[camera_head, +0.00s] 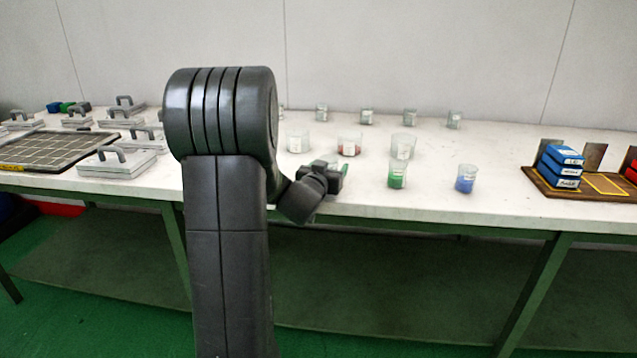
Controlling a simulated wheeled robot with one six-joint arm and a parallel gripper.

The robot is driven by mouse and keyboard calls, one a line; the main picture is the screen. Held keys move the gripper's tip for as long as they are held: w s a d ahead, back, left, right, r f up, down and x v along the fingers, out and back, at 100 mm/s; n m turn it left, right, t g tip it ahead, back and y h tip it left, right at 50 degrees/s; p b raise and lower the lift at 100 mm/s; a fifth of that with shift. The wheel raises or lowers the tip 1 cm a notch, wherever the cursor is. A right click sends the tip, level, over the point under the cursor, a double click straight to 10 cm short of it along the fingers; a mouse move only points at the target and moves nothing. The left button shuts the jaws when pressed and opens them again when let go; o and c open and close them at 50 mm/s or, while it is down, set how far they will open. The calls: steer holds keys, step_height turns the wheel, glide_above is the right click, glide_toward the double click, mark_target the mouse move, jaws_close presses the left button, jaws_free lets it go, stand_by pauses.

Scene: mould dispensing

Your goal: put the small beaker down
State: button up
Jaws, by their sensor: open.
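My gripper (335,176) is at the front edge of the white table, small in this view and partly hidden by my own arm. It is open. A bit of green (345,169) shows right at its jaws; I cannot tell whether it is a beaker's content or part of the gripper. A small beaker with green content (397,176) stands upright to the right of the gripper, apart from it. A small beaker with blue content (466,179) stands further right. I cannot tell which beaker the task means.
Behind stand a clear beaker (298,141), a beaker with reddish content (349,145) and a larger clear one (403,147). Several small beakers line the back. Lidded grey moulds (117,162) and a dark grid plate (50,150) are left; blue boxes (558,168) stand right.

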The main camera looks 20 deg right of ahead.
steer(key=p+v, duration=0.1)
steer(key=v, duration=1.2)
steer(key=shift+s+a+f+p, duration=0.2)
steer(key=shift+s+p, duration=0.15)
steer(key=shift+s, duration=0.05)
steer(key=b+x, duration=0.1)
steer(key=x, duration=1.3)
steer(key=shift+w+a+r+b, duration=0.1)
steer(key=shift+r+b, duration=0.1)
steer(key=shift+b, duration=0.15)
steer(key=shift+a+r, duration=0.1)
